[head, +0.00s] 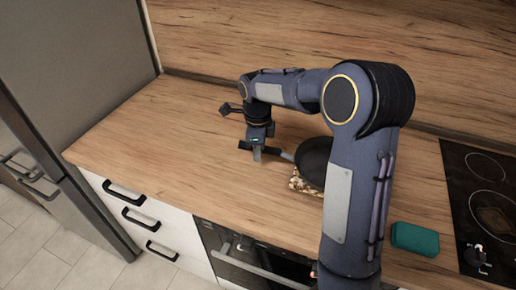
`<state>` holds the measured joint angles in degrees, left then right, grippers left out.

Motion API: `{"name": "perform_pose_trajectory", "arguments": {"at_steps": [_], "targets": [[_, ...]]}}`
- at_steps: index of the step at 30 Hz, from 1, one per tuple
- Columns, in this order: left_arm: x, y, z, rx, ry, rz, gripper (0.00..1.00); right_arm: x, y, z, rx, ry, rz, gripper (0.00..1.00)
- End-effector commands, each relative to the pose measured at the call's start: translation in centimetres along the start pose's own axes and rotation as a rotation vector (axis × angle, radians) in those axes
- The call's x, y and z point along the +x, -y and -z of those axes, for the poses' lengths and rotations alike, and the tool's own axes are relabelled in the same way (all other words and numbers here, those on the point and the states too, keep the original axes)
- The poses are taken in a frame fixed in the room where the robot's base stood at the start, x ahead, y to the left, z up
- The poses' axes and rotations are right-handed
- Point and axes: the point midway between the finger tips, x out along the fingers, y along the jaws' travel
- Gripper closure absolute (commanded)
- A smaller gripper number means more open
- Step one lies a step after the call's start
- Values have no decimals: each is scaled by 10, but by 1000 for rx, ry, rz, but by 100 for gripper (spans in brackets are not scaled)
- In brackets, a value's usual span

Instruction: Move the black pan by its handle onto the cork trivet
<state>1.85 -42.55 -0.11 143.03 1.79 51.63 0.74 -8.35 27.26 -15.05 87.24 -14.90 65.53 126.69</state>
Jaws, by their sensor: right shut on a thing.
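The black pan (313,161) is right of the middle in the head view, with its right side hidden behind my right arm. Its handle points left to my right gripper (257,153), which is shut on the handle (281,154). The cork trivet (304,185) shows as a speckled strip under the pan's near edge; the rest of it is covered by the pan and my arm. I cannot tell whether the pan touches the trivet. My left gripper is not in view.
A teal block (414,239) lies on the counter at the right. The black hob (485,205) is at the right edge. The oak counter (165,130) is clear to the left, beside a tall steel fridge (75,70). The splashback (240,40) runs behind.

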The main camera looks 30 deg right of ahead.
Motion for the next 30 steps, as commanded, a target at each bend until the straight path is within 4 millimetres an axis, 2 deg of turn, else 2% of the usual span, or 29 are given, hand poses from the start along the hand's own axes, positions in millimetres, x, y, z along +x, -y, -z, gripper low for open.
{"name": "perform_pose_trajectory", "arguments": {"at_steps": [14, 15, 20, 30], "targets": [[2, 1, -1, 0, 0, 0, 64, 3, 0, 0, 0, 0, 2, 100], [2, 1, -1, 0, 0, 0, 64, 3, 0, 0, -1, 0, 1, 74], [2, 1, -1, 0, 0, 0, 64, 3, 0, 0, 0, 0, 1, 53], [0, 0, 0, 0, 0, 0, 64, 3, 0, -3, -1, 1, -1, 52]]}}
